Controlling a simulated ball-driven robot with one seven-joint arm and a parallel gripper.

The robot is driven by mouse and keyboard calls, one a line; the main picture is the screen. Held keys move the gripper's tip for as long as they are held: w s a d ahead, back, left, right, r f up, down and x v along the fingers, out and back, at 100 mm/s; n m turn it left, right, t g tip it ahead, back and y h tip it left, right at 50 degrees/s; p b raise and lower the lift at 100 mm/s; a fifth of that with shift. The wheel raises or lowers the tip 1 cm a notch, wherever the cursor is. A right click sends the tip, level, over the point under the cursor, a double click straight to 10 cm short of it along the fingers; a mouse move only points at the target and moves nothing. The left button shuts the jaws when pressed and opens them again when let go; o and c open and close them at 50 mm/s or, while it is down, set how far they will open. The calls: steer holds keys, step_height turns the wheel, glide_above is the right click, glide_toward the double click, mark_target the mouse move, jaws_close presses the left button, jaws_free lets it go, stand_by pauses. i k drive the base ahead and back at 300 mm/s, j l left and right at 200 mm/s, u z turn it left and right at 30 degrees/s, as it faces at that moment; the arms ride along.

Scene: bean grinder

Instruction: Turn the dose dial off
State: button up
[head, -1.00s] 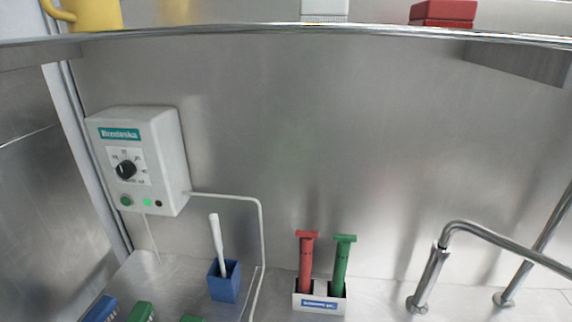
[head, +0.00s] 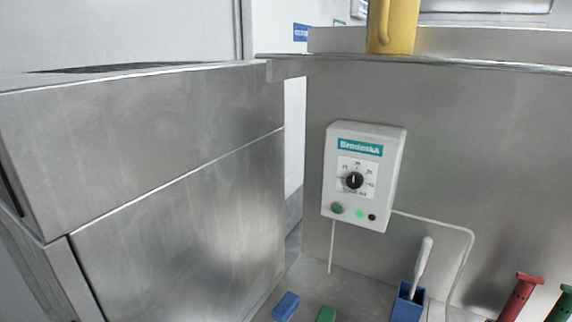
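The dose dial (head: 354,180) is a round black knob on a white scale plate with several numbers around it. It sits on the front of a white control box (head: 340,206) with a teal label, mounted on the steel back wall. The knob's pointer looks roughly upright; its exact setting is too small to read. A green button (head: 337,208), a lit green light (head: 360,214) and a dark light (head: 372,217) sit below the dial. My gripper is not in view.
A large steel cabinet (head: 170,170) fills the left. A yellow jug (head: 393,28) stands on the shelf above the box. Below are a blue holder (head: 407,304) with a white-handled tool, blue (head: 286,306) and green (head: 326,314) items, and a red-handled tool (head: 521,295). A cable runs right from the box.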

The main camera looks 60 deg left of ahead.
mark_target(355, 180)
steer(key=l+u, duration=0.2)
steer(key=u, duration=0.2)
steer(key=l+u, duration=0.2)
steer(key=u, duration=0.15)
steer(key=l+u, duration=0.2)
steer(key=u, duration=0.2)
steer(key=k+l+u, duration=0.1)
steer(key=u, duration=0.25)
